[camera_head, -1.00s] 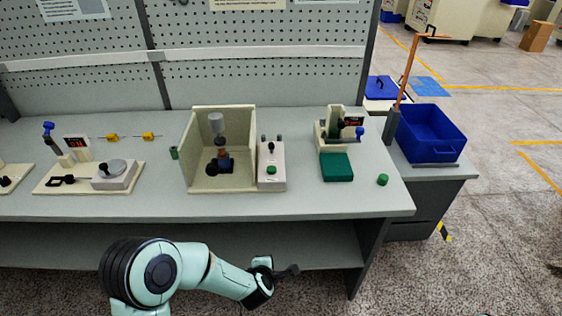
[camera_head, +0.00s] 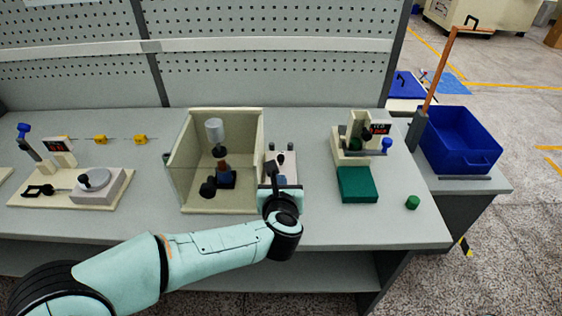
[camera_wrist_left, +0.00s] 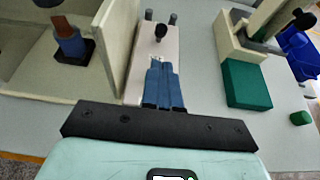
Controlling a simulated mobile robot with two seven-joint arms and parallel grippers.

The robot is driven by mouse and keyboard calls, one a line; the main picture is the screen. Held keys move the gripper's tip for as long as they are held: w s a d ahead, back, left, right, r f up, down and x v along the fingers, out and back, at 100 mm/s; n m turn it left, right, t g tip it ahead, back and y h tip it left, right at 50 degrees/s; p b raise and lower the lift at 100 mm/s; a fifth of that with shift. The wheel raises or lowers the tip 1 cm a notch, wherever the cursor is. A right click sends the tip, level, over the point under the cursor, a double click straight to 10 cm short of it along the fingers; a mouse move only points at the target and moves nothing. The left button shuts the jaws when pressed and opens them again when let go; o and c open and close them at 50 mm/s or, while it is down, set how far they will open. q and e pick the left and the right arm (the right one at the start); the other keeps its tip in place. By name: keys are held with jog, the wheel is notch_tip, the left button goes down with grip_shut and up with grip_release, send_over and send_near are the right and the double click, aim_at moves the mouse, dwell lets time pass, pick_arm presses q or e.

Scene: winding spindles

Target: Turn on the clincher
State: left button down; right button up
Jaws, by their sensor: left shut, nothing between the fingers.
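A cream open-topped enclosure (camera_head: 222,200) holds a small upright machine (camera_head: 222,165) with a grey cylinder on top and a dark block at its foot. Right beside it stands a pale control box (camera_head: 288,170) with a black-knobbed switch, which also shows in the left wrist view (camera_wrist_left: 161,32). Its green button, seen earlier, is hidden behind my gripper. My left gripper (camera_head: 271,168) is over the front part of the control box. In the left wrist view the blue-grey fingers (camera_wrist_left: 161,68) are together and empty, just short of the knob. Whether they touch the box is unclear. My right gripper is not in view.
The enclosure's right wall is close to my gripper's left. To the right are a device with a display (camera_head: 362,135), a green block (camera_head: 357,185), a small green cylinder (camera_head: 412,202) and a blue bin (camera_head: 460,140). A fixture (camera_head: 70,190) stands at the left.

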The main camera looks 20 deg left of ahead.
aim_at(281, 159)
pick_arm(q)
jog(key=shift+s, duration=0.2)
jog(key=x, duration=1)
jog(key=shift+w, duration=0.1)
jog(key=shift+r+p, duration=0.1)
jog(key=shift+p, duration=0.25)
